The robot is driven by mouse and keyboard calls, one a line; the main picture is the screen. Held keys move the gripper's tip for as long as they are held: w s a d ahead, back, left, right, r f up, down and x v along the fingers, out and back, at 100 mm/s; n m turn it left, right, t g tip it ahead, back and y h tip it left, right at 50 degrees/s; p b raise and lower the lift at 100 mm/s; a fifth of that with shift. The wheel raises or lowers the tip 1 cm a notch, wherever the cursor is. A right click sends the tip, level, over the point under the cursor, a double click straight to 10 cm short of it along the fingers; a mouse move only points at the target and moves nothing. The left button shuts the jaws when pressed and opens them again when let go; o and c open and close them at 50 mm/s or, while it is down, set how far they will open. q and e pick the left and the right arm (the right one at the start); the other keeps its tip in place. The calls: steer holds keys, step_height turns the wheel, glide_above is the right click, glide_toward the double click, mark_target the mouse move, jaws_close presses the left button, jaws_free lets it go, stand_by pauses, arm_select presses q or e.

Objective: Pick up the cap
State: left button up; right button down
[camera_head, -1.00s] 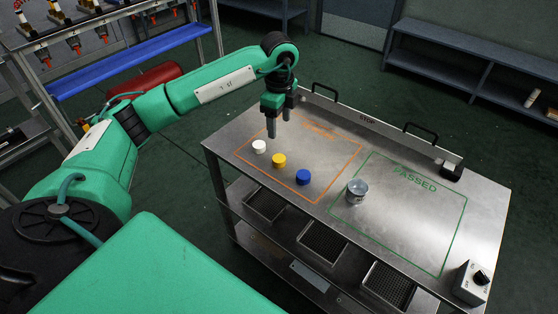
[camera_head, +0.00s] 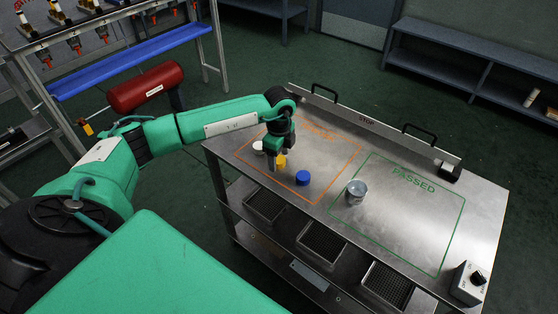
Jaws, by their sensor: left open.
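Three caps stand in a row inside the orange outline on the metal cart top (camera_head: 329,199). The yellow cap (camera_head: 280,161) is in the middle, also partly covered by the gripper. The blue cap (camera_head: 303,178) is at the right and fully in view. My right gripper is not in view.
A silver can (camera_head: 356,192) stands at the left edge of the green PASSED outline, which is otherwise bare. A switch box (camera_head: 470,283) sits at the cart's front right corner. A raised rail with handles (camera_head: 420,132) runs along the back.

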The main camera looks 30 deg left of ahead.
mark_target(279, 159)
arm_select(q)
steer(key=shift+f, duration=0.1)
steer(key=shift+c, duration=0.2)
steer(key=c, duration=1)
